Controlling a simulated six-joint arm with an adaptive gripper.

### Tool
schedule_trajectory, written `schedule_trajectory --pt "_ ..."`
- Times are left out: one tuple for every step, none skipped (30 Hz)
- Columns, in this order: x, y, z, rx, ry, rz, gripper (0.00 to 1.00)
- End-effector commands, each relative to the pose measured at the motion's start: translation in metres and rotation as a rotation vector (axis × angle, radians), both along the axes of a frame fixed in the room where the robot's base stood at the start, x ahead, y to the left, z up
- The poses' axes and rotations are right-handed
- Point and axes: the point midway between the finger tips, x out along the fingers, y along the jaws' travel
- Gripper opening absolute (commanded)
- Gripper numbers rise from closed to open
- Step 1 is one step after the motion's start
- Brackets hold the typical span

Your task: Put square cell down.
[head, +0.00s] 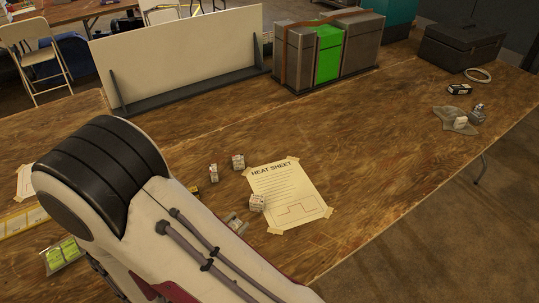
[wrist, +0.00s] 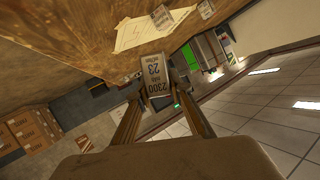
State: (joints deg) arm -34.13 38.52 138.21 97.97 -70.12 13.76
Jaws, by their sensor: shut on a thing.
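In the wrist view, my gripper (wrist: 155,92) is shut on a boxy, light-coloured square cell (wrist: 153,70) printed with large numbers, held between the two fingertips. The wooden table (wrist: 65,50) shows beyond it, tilted in this view; I cannot tell the height of the cell above it. In the head view my arm crosses the lower left and hides the gripper and the held cell.
Small labelled blocks (head: 238,162) (head: 213,173) stand near the taped heat sheet (head: 290,195), and another block (head: 257,203) sits on its left edge. A white panel (head: 180,55) and grey-green boxes (head: 328,50) stand behind.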

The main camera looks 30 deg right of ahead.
Motion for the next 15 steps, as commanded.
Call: schedule_trajectory --pt "0.012 -0.001 -0.003 -0.001 0.003 0.011 0.0" --pt "0.019 -0.001 -0.005 -0.002 0.006 0.021 0.0" --pt "0.031 -0.001 -0.007 -0.005 0.011 0.037 0.0" --pt "0.04 -0.001 -0.009 -0.006 0.013 0.05 0.0" --pt "0.049 -0.002 -0.01 -0.008 0.018 0.063 0.0" --pt "0.061 -0.002 -0.012 -0.01 0.022 0.082 0.0" --pt "0.071 -0.003 -0.013 -0.012 0.025 0.094 0.0" --pt "0.08 -0.004 -0.014 -0.014 0.028 0.109 0.0" --pt "0.092 -0.005 -0.015 -0.018 0.033 0.127 0.0" --pt "0.1 -0.006 -0.016 -0.02 0.037 0.141 0.0" --pt "0.109 -0.008 -0.017 -0.021 0.04 0.154 0.0" --pt "0.12 -0.01 -0.017 -0.024 0.044 0.172 0.0" --pt "0.129 -0.012 -0.017 -0.026 0.047 0.186 0.0" --pt "0.137 -0.014 -0.017 -0.029 0.05 0.2 0.0" --pt "0.148 -0.017 -0.017 -0.032 0.055 0.218 0.0"
